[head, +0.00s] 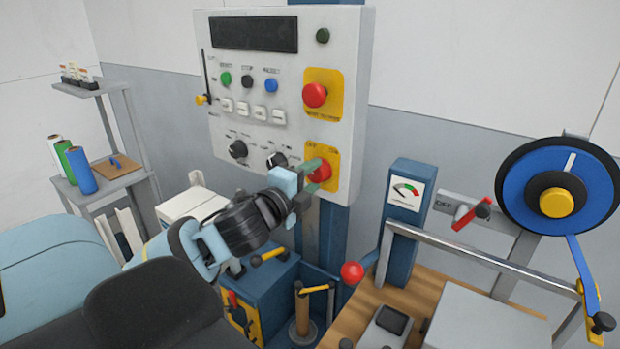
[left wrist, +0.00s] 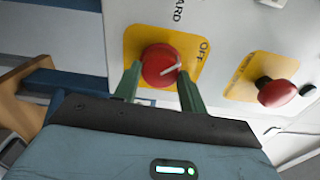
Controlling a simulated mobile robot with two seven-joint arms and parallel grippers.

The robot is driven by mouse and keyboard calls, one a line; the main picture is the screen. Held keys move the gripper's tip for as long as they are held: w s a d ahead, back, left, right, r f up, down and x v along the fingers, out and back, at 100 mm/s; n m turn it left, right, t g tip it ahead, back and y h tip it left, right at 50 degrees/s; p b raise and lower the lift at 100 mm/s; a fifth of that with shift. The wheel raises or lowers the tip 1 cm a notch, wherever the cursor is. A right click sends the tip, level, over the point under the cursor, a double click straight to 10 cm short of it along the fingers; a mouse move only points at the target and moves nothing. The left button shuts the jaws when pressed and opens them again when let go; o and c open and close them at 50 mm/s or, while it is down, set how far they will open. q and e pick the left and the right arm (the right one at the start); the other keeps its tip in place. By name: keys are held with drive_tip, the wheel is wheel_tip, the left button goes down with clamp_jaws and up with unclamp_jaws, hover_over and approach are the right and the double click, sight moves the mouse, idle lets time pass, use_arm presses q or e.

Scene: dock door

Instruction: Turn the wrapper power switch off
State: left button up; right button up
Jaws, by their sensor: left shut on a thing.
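The power switch is a red rotary knob (head: 322,171) on a yellow plate at the lower right of the white control panel (head: 355,60). In the left wrist view the red knob (left wrist: 160,66) carries a white pointer line, and "OFF" is printed on the yellow plate beside it. The line points toward the OFF side. My left gripper (head: 313,176) is at the knob, its two green fingers on either side of it. It also shows in the left wrist view (left wrist: 160,84), shut on the knob. My right gripper is not in view.
A red mushroom button (head: 315,95) on a yellow plate sits above the knob. Several small buttons and two black dials (head: 238,149) are to the left. A red-ball lever (head: 352,272), a gauge box (head: 406,197) and a blue reel (head: 520,185) stand at lower right.

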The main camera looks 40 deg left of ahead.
use_arm(q)
drive_tip(key=shift+n, duration=0.4)
drive_tip(key=o, duration=1)
